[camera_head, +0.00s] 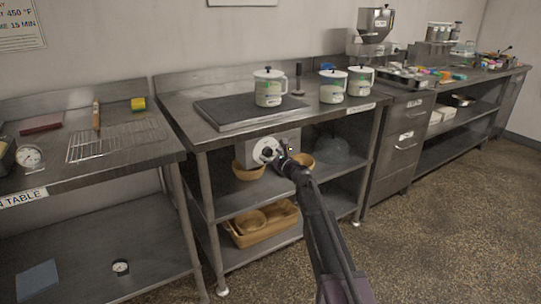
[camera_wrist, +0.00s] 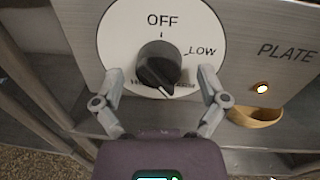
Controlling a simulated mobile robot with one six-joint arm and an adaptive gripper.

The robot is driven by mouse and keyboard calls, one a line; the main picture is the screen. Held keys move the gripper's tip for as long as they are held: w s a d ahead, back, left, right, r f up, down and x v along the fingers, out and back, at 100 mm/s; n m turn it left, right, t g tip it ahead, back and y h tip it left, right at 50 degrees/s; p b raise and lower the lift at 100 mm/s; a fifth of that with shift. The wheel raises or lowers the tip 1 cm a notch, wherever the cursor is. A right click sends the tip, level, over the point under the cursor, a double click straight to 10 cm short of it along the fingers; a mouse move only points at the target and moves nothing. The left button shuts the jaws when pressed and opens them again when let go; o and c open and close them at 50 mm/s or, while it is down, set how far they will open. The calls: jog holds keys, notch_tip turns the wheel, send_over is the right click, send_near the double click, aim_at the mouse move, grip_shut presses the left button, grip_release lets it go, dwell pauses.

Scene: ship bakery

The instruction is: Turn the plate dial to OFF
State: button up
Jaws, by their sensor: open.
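The plate dial's black knob (camera_wrist: 158,62) sits on a round white face (camera_wrist: 120,40) in the wrist view. OFF is printed at the top and LOW at the right; lettering along the bottom is partly hidden. The knob's pale pointer mark is toward the bottom, slightly right, away from OFF. My gripper (camera_wrist: 158,78) is open, with one finger on each side of the knob's lower part; I cannot tell whether they touch it. In the head view, the white face (camera_head: 264,150) shows on the control box beside my gripper (camera_head: 283,150).
A dark plate (camera_head: 215,112) lies on the steel table above the dial, with a lidded white pot (camera_head: 268,92) on it. Two more pots stand to the right. Wooden bowls (camera_head: 248,172) rest on the shelf behind and below the control box. Floor at the right is clear.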

jog(key=c, duration=1.2)
jog(key=shift+o, duration=0.2)
